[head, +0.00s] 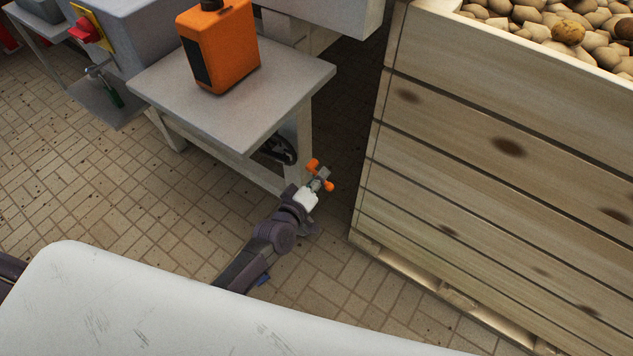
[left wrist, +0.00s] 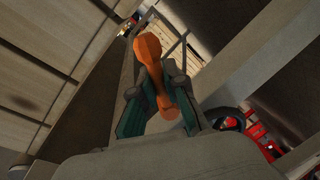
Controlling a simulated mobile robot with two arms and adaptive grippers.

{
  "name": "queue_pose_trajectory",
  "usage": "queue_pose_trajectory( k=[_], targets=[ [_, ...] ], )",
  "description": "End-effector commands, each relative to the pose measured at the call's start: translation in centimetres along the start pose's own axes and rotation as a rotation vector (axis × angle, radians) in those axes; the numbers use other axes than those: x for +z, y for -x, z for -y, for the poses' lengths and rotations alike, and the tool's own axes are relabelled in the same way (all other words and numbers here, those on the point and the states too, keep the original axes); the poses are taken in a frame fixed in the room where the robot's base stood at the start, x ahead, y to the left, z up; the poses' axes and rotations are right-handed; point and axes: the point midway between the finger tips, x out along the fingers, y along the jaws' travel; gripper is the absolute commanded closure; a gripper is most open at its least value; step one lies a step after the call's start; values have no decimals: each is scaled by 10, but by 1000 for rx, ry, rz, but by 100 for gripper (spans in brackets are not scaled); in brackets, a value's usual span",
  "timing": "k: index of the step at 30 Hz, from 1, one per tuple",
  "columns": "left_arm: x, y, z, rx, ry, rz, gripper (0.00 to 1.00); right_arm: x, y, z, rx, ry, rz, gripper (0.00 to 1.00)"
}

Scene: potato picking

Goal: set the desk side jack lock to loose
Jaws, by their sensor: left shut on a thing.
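The desk side jack lock is an orange lever with two rounded ends (head: 328,186), low beside the right edge of the small grey desk (head: 285,103). My left gripper (head: 317,185) reaches it from below in the head view. In the left wrist view the orange lever (left wrist: 148,48) runs between the two teal fingers of my left gripper (left wrist: 161,95). The fingers are shut on the middle of the lever, and an orange end shows on either side. The jack's body behind it is mostly hidden. My right gripper is in neither view.
A tall wooden crate (head: 480,190) of potatoes stands close to the right of the lever, with a narrow gap between. An orange canister (head: 240,50) stands on the desk. A dark wheel (head: 278,150) shows under the desk. Tiled floor (head: 150,205) is clear to the left.

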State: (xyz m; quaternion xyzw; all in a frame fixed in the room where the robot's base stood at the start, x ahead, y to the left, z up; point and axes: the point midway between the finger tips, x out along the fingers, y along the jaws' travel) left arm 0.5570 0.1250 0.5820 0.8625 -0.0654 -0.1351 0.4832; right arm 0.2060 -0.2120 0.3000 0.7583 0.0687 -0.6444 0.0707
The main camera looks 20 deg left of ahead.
Motion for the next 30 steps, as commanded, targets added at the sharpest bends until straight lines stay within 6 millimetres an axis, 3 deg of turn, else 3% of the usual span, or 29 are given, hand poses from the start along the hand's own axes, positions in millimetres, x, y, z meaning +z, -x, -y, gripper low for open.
queue_pose_trajectory(
  k=[15,30],
  targets=[
    [-5,1,-11,0,349,70,100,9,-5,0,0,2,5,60],
    [-6,2,-13,0,427,85,100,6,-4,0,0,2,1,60]
  ],
)
